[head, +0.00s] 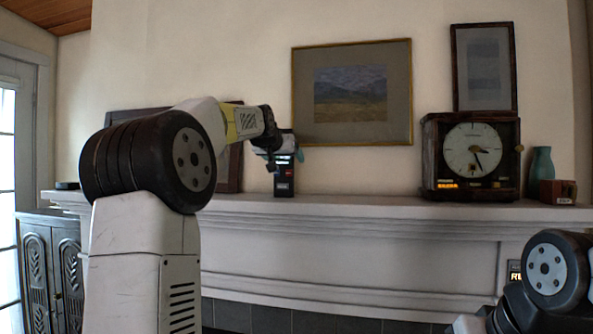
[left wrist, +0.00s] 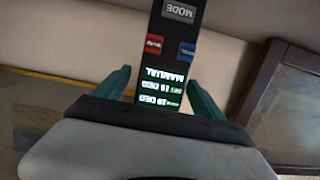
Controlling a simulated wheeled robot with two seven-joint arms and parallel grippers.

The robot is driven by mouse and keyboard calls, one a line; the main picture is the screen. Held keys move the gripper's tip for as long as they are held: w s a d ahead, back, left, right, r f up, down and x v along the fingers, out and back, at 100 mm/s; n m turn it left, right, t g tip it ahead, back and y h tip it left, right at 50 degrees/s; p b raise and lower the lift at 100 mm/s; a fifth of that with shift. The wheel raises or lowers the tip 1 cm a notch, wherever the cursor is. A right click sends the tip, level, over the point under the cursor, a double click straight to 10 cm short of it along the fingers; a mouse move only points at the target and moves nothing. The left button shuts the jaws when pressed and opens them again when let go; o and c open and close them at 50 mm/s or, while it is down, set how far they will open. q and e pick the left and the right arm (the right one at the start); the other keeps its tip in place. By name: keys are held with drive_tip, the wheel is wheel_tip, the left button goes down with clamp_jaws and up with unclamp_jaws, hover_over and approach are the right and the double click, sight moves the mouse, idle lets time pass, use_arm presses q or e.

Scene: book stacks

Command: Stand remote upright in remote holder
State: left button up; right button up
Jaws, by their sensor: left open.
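My left gripper (head: 275,157) is above the mantel in the head view. Its teal fingers (left wrist: 162,97) are open in the left wrist view. A black remote (left wrist: 172,45) with a lit screen, a red button, a blue button and a MODE button reaches between them, with a gap beside each finger. In the head view the dark remote (head: 284,187) stands upright at the mantel, below the gripper, its upper part partly covered. I cannot tell whether a holder is around its base. My right gripper is out of view.
The white mantel (head: 360,207) is clear between the remote and a dark wooden clock (head: 471,158). A teal vase (head: 541,170) and a small reddish-brown box (head: 557,192) stand at its right end. A gold-framed picture (head: 351,92) and a leaning dark frame (head: 233,165) are near my left arm.

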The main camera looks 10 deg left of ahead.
use_arm(q)
drive_tip(key=shift+x, duration=1.25)
clamp_jaws()
drive_tip(key=shift+r, duration=0.15)
